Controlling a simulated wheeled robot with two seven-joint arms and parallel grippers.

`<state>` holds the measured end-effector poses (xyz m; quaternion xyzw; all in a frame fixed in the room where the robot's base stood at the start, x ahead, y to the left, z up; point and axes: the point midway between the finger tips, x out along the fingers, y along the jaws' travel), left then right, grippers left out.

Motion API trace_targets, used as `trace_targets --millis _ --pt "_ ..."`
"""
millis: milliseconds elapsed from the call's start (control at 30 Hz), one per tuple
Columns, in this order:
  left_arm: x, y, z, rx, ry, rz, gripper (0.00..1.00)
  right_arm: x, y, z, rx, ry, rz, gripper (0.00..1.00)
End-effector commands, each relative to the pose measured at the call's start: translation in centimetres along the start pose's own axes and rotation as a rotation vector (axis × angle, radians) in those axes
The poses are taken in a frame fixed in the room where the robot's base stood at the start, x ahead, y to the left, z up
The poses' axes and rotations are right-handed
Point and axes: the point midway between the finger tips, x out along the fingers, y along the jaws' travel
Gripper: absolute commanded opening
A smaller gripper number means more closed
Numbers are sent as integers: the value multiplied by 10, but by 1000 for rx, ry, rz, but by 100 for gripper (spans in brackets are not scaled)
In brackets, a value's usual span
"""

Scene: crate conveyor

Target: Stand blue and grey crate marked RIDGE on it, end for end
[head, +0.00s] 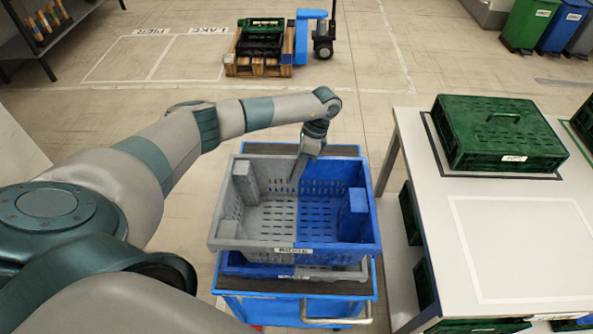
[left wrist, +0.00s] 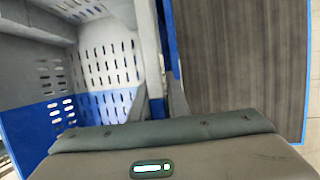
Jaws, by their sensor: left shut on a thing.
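A two-tone crate, grey on the left and blue on the right (head: 232,243), is uppermost on the cart, open side up and empty. Its front label is too small to read. A second crate (head: 240,268) lies directly below, blue on the left and grey on the right, so the colours run opposite. Most of it is hidden, and I cannot tell if the two touch. My left gripper (head: 303,168) is shut on the upper crate's far wall near the middle. In the left wrist view its fingers (left wrist: 166,100) straddle that wall. My right gripper is out of view.
The blue cart (head: 265,308) has a dark top and a front handle (head: 335,318). A white table (head: 520,245) at right bears a lidded green crate (head: 485,150) and an empty outlined area. A pallet (head: 250,67) with dark crates stands at the back. Floor left of the cart is clear.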

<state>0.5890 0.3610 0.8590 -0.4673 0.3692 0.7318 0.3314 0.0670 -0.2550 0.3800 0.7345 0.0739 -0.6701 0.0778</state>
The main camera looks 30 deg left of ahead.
Motion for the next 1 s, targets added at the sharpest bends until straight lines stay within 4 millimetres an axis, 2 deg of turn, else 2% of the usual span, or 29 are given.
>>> trace_targets --millis 467,500,600,1000 --pt "3 -1 -1 0 1 1 0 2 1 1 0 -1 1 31" --pt "3 -1 -1 0 0 1 17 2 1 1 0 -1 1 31" --pt "3 -1 -1 0 0 1 37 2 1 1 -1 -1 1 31" --pt "1 -1 -1 -1 0 0 37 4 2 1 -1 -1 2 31"
